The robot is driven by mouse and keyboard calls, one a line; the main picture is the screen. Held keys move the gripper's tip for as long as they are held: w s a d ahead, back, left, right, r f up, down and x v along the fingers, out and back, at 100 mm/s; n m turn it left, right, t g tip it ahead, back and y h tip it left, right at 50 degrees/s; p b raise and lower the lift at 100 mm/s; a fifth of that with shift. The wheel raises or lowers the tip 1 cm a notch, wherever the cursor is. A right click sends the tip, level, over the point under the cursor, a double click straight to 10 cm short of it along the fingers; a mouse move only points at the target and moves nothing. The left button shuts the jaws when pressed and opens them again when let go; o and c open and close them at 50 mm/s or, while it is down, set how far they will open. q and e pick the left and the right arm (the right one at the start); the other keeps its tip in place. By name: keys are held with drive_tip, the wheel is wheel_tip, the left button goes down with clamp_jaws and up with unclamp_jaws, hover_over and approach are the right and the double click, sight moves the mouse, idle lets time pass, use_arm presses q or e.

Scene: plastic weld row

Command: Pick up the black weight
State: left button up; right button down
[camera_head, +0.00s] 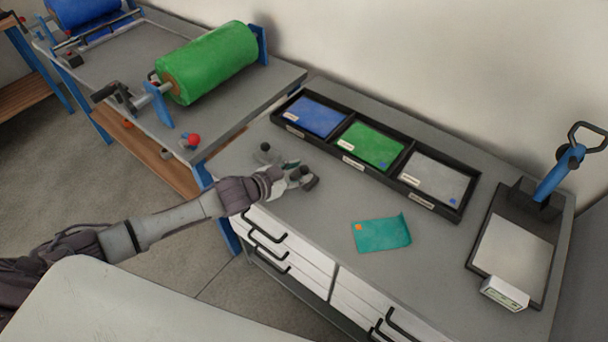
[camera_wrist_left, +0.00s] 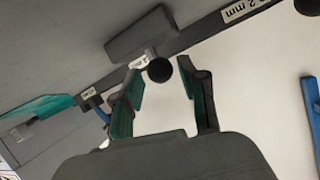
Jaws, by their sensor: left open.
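The black weight (camera_head: 266,149) stands on the grey worktop near its left end, a dark block with a round black knob. In the left wrist view the weight's knob (camera_wrist_left: 159,70) appears between the fingertips, with its wide grey-dark block (camera_wrist_left: 142,34) beyond. My left gripper (camera_head: 299,174) is open and empty, with its hand partly covering the weight in the head view. In the left wrist view its two green-padded fingers (camera_wrist_left: 163,78) are spread on either side of the knob, with no clear contact. My right gripper is not in view.
A black tray (camera_head: 326,139) with blue, green and grey sheets lies along the back. A teal sheet (camera_head: 381,234) lies mid-worktop. A blue-handled press or scale (camera_head: 512,255) stands at right. A bench with a green roll (camera_head: 209,63) is at left.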

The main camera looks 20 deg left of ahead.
use_arm(q)
drive_tip(key=x, duration=0.2)
drive_tip(key=shift+w+d+f, duration=0.15)
drive_tip(key=shift+w, duration=0.1)
clamp_jaws()
idle(0.3)
